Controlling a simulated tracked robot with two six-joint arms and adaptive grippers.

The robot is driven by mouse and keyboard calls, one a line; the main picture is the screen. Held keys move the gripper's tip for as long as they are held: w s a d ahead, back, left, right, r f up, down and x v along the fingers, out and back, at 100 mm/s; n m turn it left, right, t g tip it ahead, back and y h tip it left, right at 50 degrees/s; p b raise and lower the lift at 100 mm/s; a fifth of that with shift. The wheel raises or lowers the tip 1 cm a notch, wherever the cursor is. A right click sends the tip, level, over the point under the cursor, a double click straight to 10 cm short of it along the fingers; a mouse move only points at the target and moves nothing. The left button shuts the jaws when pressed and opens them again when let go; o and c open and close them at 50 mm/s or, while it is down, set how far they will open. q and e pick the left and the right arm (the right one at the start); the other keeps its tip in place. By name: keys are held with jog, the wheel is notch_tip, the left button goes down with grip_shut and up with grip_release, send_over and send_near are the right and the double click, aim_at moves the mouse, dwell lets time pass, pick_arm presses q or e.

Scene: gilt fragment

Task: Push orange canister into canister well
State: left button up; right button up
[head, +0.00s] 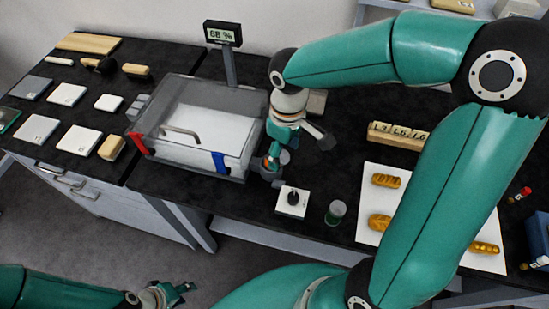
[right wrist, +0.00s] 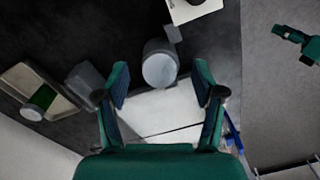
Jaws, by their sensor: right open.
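My right gripper (head: 276,156) is open and points down beside the front right corner of the clear-walled box. In the right wrist view its fingers (right wrist: 160,84) are apart, with a grey round-topped cylinder (right wrist: 160,68) just beyond and between the tips. I cannot tell whether they touch it. In the head view a grey round top (head: 284,157) and a speck of orange show at the fingertips. I cannot tell for sure that this is the orange canister, and no well opening can be made out. My left gripper (head: 170,294) is low at the left, away from the bench.
The clear-walled box (head: 205,118) with a handle and red and blue clips stands left of my right gripper. A white plate with a black knob (head: 292,201) and a green-labelled jar (head: 335,213) stand in front. Gilt pieces lie on a white sheet (head: 370,230) at right.

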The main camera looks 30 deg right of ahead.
jog(key=shift+f, duration=1.15)
grip_shut()
jog(key=shift+r, duration=0.15)
